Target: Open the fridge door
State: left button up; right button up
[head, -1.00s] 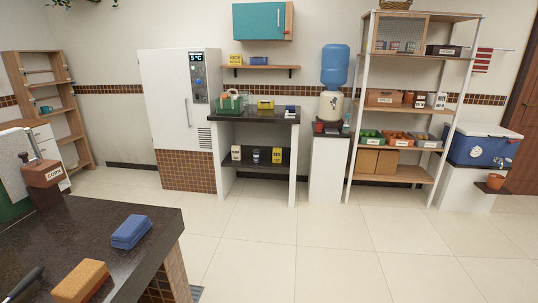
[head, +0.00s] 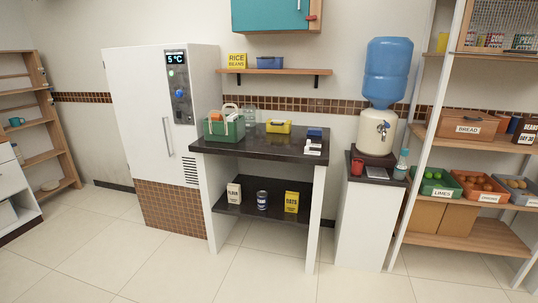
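The fridge (head: 138,113) is a tall white cabinet on a brown tiled base, left of centre in the head view. Its door looks shut. A vertical metal handle (head: 168,137) is on the right part of the door front.
A dark-topped table (head: 262,149) stands right of the fridge, with a green caddy (head: 222,128) on it. A water dispenser (head: 378,131) on a white stand and a shelving rack (head: 485,232) are further right. The floor (head: 190,268) before the fridge is clear.

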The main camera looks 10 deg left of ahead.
aim_at(137, 76)
jog(key=i+j+u, duration=0.15)
jog(key=i+u, duration=0.2)
jog(key=i, duration=0.15)
jog(key=i+u, duration=0.35)
jog(key=i, duration=0.15)
jog(key=i+l+u, duration=0.1)
jog(key=i+u, duration=0.3)
jog(key=i, duration=0.15)
